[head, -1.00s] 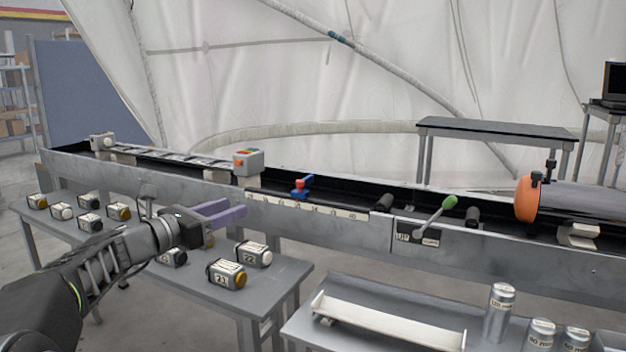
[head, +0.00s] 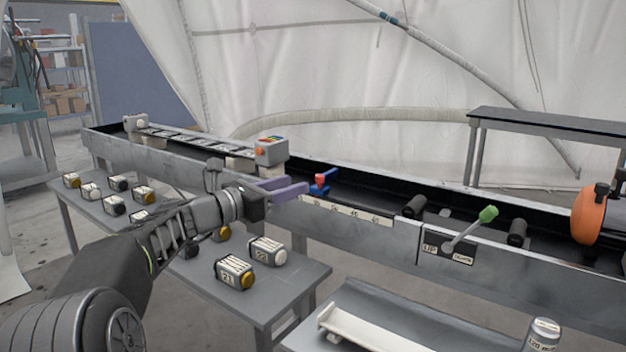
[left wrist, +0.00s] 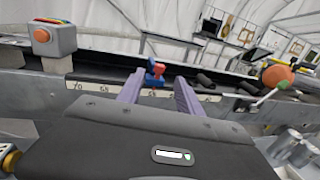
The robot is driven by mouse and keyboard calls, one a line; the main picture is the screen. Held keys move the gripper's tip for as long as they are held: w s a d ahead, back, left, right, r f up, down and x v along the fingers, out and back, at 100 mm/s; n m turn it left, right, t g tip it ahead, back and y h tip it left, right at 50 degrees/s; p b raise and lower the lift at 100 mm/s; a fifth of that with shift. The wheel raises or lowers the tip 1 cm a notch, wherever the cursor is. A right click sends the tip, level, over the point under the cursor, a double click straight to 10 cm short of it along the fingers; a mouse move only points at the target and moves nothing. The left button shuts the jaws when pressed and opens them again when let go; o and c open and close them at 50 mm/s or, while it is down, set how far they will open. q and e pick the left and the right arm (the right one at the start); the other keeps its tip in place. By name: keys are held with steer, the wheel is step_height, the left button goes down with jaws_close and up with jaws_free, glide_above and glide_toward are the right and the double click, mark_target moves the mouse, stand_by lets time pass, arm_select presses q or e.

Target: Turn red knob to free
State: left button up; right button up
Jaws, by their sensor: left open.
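The red knob (head: 320,180) sits on a blue slider piece (head: 326,187) above the number scale on the long bench's front rail. My left gripper (head: 291,189), with purple fingers, is open and empty just left of the knob in the head view. In the left wrist view the red knob (left wrist: 155,68) and its blue piece show beyond and between the two open fingers (left wrist: 156,88). The fingers appear apart from the knob. My right gripper is not in view.
A grey box with an orange button (head: 271,151) stands on the bench left of the knob. A green-tipped lever (head: 488,214) and black rollers are to the right. Several labelled blocks lie on the low table (head: 190,268) in front. An orange wheel (head: 590,215) is at far right.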

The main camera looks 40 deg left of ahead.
mark_target(316, 178)
arm_select(q)
steer(key=w, duration=0.4)
steer(key=w+d, duration=0.1)
steer(key=w, duration=0.1)
steer(key=shift+w+d, duration=0.1)
steer(key=shift+w, duration=0.3)
steer(key=shift+c, duration=0.2)
jaws_close()
